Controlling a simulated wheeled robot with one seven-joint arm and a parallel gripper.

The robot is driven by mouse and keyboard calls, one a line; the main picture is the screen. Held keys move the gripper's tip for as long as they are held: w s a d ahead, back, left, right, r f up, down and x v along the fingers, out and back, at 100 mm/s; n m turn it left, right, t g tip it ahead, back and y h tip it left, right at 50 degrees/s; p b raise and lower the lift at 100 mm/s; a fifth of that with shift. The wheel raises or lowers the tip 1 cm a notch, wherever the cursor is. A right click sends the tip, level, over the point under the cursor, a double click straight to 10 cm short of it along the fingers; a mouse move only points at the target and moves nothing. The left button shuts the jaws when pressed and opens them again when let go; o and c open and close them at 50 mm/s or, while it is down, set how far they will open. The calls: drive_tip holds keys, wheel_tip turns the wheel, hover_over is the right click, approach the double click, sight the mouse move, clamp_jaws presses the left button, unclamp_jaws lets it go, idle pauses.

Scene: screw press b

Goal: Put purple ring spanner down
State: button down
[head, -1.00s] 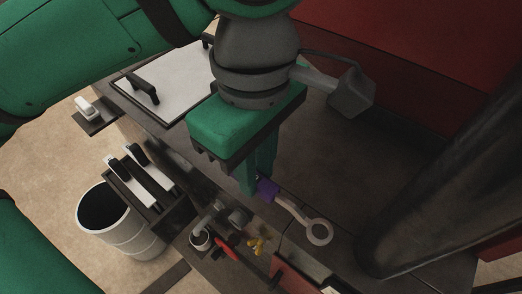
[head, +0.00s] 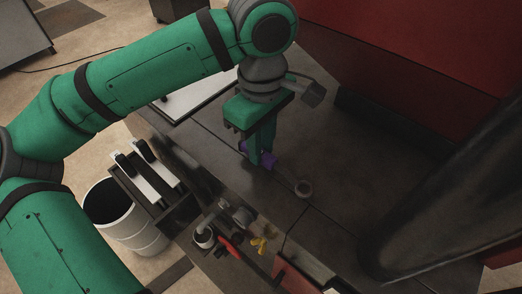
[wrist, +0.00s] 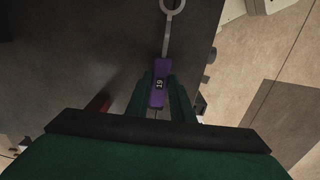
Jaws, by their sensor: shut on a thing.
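My gripper (head: 262,160) is shut on the purple ring spanner (head: 270,160), with its fingers on either side of the purple handle. In the wrist view the purple handle (wrist: 159,92) with a pale number label sits between the green fingers (wrist: 159,100), and the grey shank and ring point away from my gripper. In the head view the grey ring end points to the lower right over the dark bench top (head: 330,150). The gap between spanner and bench is too small to judge. The fingers hide part of the handle.
A red machine body (head: 400,70) stands at the back, with a thick dark column (head: 440,190) at right. A white board (head: 190,103) lies behind my gripper. A holder with white-handled tools (head: 140,175), a cup (head: 204,238) and yellow pieces (head: 260,245) line the front edge. Mid-bench is clear.

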wheel_tip(320, 180, down, 2)
drive_tip(key=shift+f, duration=0.1)
drive_tip(key=c, duration=1.6)
unclamp_jaws()
drive_tip(key=shift+o, duration=0.2)
wheel_tip(320, 180, up, 12)
